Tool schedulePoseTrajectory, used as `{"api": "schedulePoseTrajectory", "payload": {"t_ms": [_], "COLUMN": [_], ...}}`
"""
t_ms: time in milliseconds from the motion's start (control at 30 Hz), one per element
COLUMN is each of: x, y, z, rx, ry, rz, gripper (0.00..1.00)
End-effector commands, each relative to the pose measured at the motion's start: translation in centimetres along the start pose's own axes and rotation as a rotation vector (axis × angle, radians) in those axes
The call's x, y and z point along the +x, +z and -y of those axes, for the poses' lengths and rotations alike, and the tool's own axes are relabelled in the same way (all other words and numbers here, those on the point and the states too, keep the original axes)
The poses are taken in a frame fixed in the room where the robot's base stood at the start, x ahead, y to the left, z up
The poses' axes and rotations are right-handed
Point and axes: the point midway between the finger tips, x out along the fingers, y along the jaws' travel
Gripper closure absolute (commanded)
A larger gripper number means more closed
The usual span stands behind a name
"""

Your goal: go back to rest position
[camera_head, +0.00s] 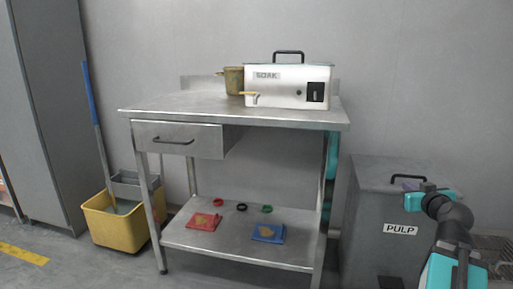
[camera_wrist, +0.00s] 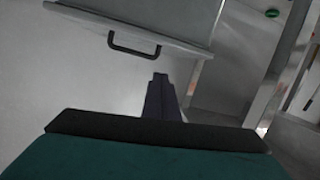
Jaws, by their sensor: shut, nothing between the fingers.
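My gripper (camera_wrist: 160,78) is shut and empty in the wrist view, its dark fingers together at the middle. In the head view, my arm is at the lower right, in front of the grey bin marked PULP (camera_head: 377,200), and its fingers cannot be made out. In the wrist view, a dark bar handle (camera_wrist: 134,46) on a grey panel lies ahead of the fingertips, apart from them in the picture.
A steel table (camera_head: 190,104) carries a white SOAK machine (camera_head: 285,88) and a brownish container (camera_head: 233,80). Coloured rings and red and blue packets lie on the lower shelf (camera_head: 190,238). A yellow mop bucket (camera_head: 115,222) stands left.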

Motion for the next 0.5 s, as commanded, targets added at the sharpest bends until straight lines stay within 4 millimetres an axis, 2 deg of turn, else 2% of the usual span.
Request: {"api": "schedulePoseTrajectory", "payload": {"t_ms": [167,500], "x": [1.4,3.2], "y": [1.4,6.7], "z": [2.6,9.3], "rx": [0.028,0.084], "ry": [-0.053,-0.162], "rz": [0.084,0.288], "gripper": [1.00,1.00]}}
